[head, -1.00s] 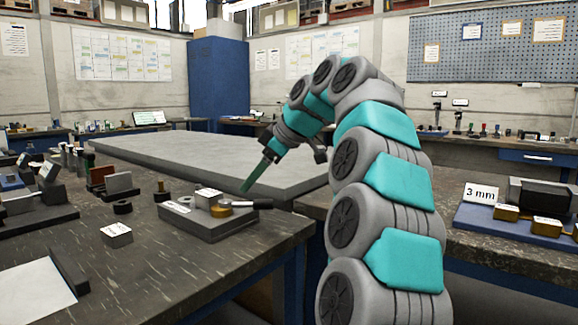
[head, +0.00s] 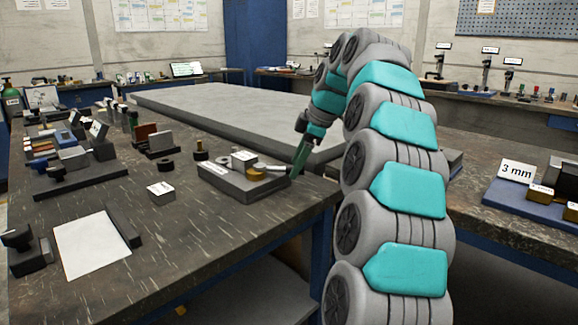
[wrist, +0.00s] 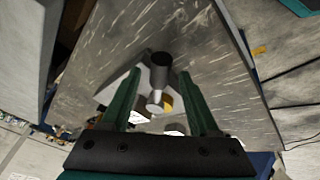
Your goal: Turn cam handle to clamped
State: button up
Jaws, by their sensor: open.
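The clamp block (head: 232,184) is a grey base near the right edge of the dark bench, with a brass cam disc (head: 256,175) and a pale labelled block (head: 243,158) on it. The cam handle (head: 272,168) points right from the disc. My gripper (head: 296,174) is at the handle's outer end, angled down, and hides its tip. In the wrist view, the handle (wrist: 160,68), with a dark grip and pale shaft, shows between my two open green fingers, with gaps on both sides. I cannot tell whether the fingers touch it or how deep it sits.
A small labelled cube (head: 160,192), a black ring (head: 200,152) and a white sheet (head: 91,245) lie on the bench to the left. A large grey slab (head: 215,105) lies behind the clamp. Bare bench lies in front of it.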

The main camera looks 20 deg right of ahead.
jog(key=shift+f, duration=0.15)
jog(key=shift+c, duration=0.2)
grip_shut()
dwell(1.2)
